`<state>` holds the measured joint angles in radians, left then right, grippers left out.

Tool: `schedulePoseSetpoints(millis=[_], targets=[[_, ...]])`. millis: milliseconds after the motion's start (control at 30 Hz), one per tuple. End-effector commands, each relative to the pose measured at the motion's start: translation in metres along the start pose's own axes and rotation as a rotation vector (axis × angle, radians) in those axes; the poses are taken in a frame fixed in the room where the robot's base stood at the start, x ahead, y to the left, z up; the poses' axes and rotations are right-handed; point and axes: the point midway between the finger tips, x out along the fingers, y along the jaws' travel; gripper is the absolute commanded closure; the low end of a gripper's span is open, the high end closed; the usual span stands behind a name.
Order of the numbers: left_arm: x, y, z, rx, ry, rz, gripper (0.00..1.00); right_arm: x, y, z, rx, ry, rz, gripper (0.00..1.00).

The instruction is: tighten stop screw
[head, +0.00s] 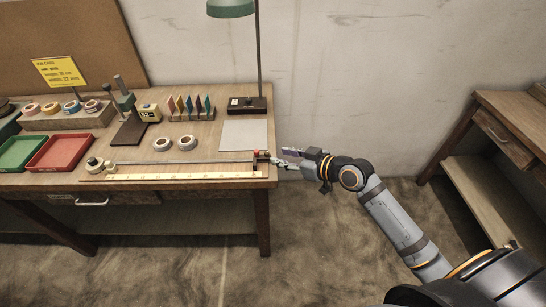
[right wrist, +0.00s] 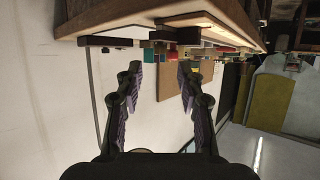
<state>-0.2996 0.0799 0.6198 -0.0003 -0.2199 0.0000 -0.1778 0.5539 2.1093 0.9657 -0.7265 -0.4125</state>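A long ruler jig (head: 180,172) lies along the front edge of the workbench. At its right end sits a small dark stop with a red part (head: 256,154); the screw itself is too small to make out. My right gripper (head: 284,160) is just right of this stop, at the bench's right edge; I cannot tell whether it touches. In the right wrist view my right gripper (right wrist: 160,80) is open, its two fingers apart with nothing between them. The bench edge shows upside down beyond the fingertips. My left gripper is not in view.
A lamp base (head: 247,105) and a grey sheet (head: 244,134) are behind the stop. Tape rolls (head: 187,142), a red tray (head: 66,152) and a green tray (head: 20,152) are farther left. A second wooden table (head: 515,115) stands at right, with open floor between.

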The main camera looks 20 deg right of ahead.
Motion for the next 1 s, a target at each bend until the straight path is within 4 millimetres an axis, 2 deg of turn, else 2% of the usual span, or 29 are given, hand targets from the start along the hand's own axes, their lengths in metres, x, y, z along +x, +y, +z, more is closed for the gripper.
schedulePoseSetpoints(millis=[100, 300, 667, 967, 1000], targets=[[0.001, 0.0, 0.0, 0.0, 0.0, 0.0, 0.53, 0.019, 0.001, -0.001, 0.007, 0.005, 0.003, 0.62], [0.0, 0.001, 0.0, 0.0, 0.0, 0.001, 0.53, 0.042, 0.001, 0.0, 0.003, 0.001, 0.002, 0.62], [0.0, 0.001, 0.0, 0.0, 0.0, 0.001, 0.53, 0.049, 0.0, 0.001, -0.001, -0.003, 0.001, 0.62], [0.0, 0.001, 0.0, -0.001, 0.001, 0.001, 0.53, 0.049, 0.0, 0.001, 0.0, -0.002, 0.001, 1.0], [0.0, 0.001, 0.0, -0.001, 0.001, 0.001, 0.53, 0.049, 0.0, 0.001, 0.0, -0.002, 0.001, 1.0]])
